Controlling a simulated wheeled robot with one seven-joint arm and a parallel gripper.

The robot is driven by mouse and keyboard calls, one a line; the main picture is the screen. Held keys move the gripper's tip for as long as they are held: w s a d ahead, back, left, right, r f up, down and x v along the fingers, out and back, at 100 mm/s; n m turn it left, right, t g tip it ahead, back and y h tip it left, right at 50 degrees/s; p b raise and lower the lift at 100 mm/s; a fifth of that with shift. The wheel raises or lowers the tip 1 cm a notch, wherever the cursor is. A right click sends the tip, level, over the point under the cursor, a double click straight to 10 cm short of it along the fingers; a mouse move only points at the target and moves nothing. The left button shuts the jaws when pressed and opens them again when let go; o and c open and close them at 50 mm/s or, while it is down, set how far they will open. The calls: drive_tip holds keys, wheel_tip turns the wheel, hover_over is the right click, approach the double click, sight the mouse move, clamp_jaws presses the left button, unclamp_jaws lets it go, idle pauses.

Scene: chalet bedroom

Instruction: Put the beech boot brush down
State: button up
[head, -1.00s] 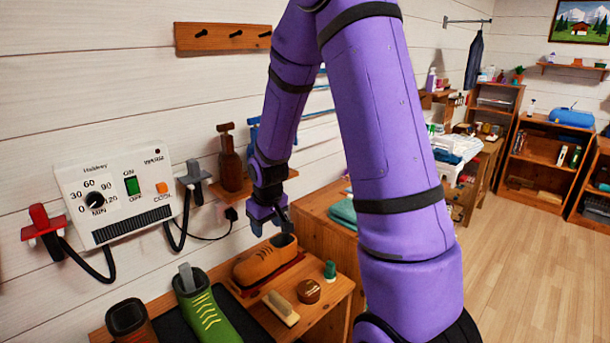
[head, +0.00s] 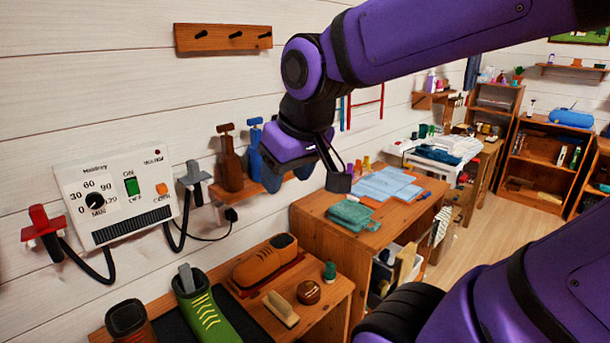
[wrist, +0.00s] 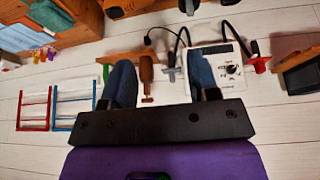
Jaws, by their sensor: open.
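The beech boot brush (head: 281,308) lies on the wooden bench (head: 335,291), in front of the brown shoe and left of a small round brown tin. My gripper (head: 306,182) is open and empty, high above the bench and well clear of the brush. In the wrist view my gripper's two fingers (wrist: 163,85) stand wide apart, with wall and a brown boot tree between them in the picture. I cannot make out the brush in the wrist view.
A brown shoe (head: 266,262), a green boot (head: 203,312), a round tin (head: 308,292) and a green-capped jar (head: 330,271) share the bench. A boot dryer panel (head: 118,194) is on the wall. A desk (head: 320,212) with a teal cloth (head: 351,214) stands behind.

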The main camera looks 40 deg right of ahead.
drive_tip(key=s, duration=0.1)
drive_tip(key=s+r, duration=0.1)
drive_tip(key=s, duration=0.1)
drive_tip(key=s+a, duration=0.1)
drive_tip(key=s, duration=0.1)
drive_tip(key=shift+s+r, duration=0.1)
drive_tip(key=shift+r, duration=0.15)
drive_tip(key=shift+o, duration=0.4)
idle(0.8)
